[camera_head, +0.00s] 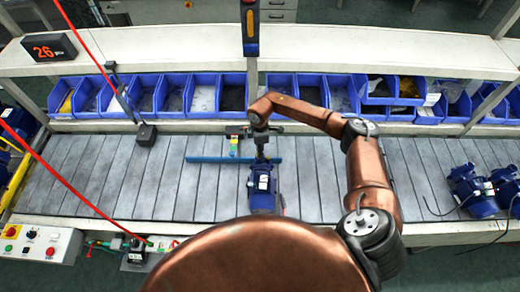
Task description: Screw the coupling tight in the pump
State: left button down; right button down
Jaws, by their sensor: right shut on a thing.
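A blue pump (263,190) stands on the slatted grey work surface near the middle of the head view. My copper right arm comes in from the right, and my right gripper (261,146) hangs over the far end of the pump, fingers down. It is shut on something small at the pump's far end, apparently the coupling. The gripper and the small scale hide the coupling, so its seating in the pump cannot be told. My left gripper is not in view.
A flat blue bar (215,159) lies across the slats behind the pump. Blue parts bins (203,97) line the back. More blue pumps (478,191) sit at the right. A button box (38,243) is front left. The slats left of the pump are clear.

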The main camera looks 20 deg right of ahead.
jog(key=shift+r+m+p, duration=0.1)
jog(key=shift+m+p, duration=0.5)
jog(key=shift+m, duration=0.5)
jog(key=m+p, duration=0.2)
jog(key=shift+s+m, duration=0.1)
jog(key=shift+m, duration=0.3)
jog(key=shift+m+p, duration=0.35)
jog(key=shift+m, duration=0.15)
jog(key=c, duration=1.9)
grip_release()
jog(key=n+b, duration=0.1)
jog(key=n, duration=0.1)
jog(key=shift+n, duration=0.8)
